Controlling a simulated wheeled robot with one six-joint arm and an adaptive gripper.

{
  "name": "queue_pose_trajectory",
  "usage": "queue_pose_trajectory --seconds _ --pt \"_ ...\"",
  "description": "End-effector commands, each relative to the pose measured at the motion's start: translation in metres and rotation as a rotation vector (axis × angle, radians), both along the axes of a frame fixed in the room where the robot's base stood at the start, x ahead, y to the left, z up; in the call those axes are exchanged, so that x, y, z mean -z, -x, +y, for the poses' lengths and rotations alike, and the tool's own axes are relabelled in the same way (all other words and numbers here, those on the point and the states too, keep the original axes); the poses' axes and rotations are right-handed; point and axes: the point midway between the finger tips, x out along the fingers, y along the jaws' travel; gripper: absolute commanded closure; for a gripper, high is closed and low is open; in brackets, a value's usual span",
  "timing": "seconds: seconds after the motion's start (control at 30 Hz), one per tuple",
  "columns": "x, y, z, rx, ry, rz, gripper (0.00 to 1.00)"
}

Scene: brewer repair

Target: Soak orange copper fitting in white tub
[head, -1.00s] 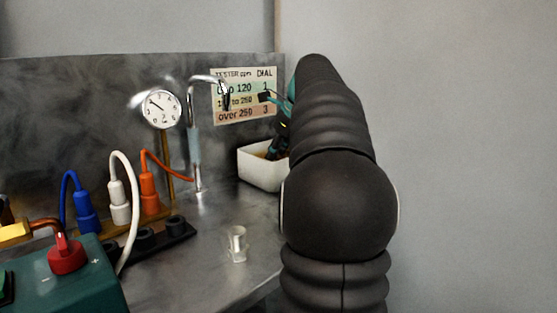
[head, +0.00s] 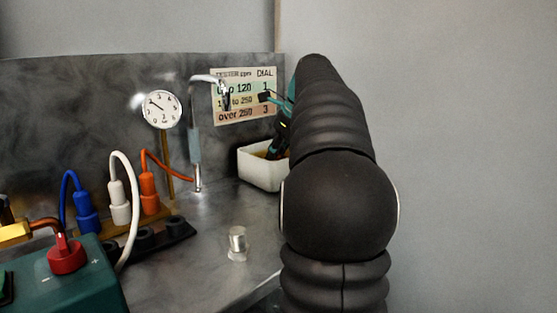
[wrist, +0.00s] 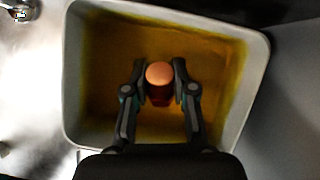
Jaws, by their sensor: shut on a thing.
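The white tub (head: 262,176) stands at the back right of the metal counter, partly hidden by my arm. In the wrist view the tub (wrist: 72,90) fills most of the picture and holds an amber-brown liquid. My gripper (wrist: 160,85) is shut on the orange copper fitting (wrist: 159,73), whose round end shows between the fingertips. The fitting is over or in the liquid inside the tub walls; I cannot tell how deep. In the head view my gripper (head: 272,150) reaches down into the tub, and the fitting is hidden.
A chrome tap (head: 195,135) stands left of the tub, before a dial card (head: 244,97). A small metal cylinder (head: 237,243) stands on the counter. Blue, white and orange plugs (head: 149,190) and a green box with a red knob (head: 67,255) are at left.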

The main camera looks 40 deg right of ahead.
Motion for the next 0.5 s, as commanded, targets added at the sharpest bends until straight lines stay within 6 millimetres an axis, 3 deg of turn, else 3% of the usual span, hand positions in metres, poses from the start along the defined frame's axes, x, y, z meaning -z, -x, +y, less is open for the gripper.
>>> queue_pose_trajectory --seconds 0.27,0.5 --pt "-0.003 0.000 0.000 0.000 0.001 -0.001 1.00" --pt "-0.019 0.000 0.000 0.000 0.002 -0.002 1.00"
